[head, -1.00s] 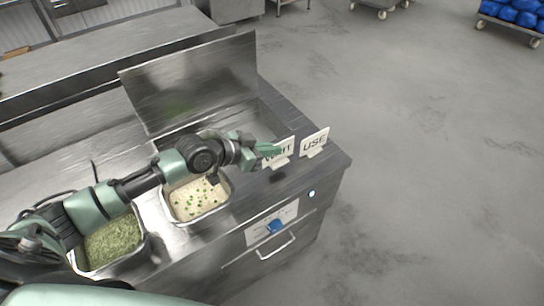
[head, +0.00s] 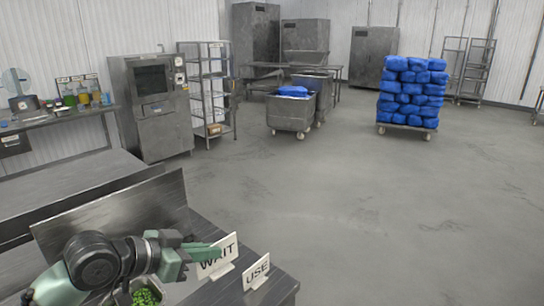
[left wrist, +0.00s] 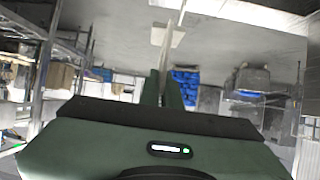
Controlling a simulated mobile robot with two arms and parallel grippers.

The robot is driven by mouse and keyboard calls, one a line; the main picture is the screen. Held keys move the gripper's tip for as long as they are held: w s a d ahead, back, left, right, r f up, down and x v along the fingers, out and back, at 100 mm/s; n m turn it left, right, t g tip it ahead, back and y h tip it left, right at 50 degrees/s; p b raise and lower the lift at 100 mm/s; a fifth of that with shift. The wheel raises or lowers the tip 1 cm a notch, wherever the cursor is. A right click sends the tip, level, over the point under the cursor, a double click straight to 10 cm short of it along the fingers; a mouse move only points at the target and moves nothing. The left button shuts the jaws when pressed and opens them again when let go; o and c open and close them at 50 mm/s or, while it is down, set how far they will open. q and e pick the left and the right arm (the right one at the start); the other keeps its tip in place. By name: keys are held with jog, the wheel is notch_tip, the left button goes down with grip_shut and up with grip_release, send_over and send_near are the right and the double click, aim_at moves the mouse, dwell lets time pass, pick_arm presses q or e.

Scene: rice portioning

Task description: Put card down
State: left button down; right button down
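A white WAIT card (head: 218,256) with a small foot is at the counter's right end in the head view. My left gripper (head: 203,252) reaches it from the left, its green fingers on the card's left part. In the left wrist view the card (left wrist: 176,18) shows edge-on, in line with the gap between the nearly closed fingers (left wrist: 161,88). The fingers appear shut on it. Whether its foot touches the counter is hard to tell. A white USE card (head: 257,270) stands just to its right, apart from the gripper. My right gripper is not in view.
The steel counter (head: 283,288) ends just right of the cards. A raised steel panel (head: 110,222) stands behind my arm. A pan with green peas (head: 147,293) is partly hidden below the arm. Open floor lies beyond, with a cart of blue bags (head: 410,92) far off.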

pick_arm(q)
jog(key=s+a+f+m+g, duration=0.1)
jog(key=s+f, duration=0.2)
jog(key=s, duration=0.4)
jog(key=s+a+f+m+h+b, duration=0.1)
jog(key=s+f, duration=0.2)
jog(key=s, duration=0.4)
jog(key=shift+s+a+f+g+h, duration=0.2)
jog(key=shift+f+g+h, duration=0.1)
jog(key=shift+g, duration=0.1)
jog(key=shift+w, duration=0.15)
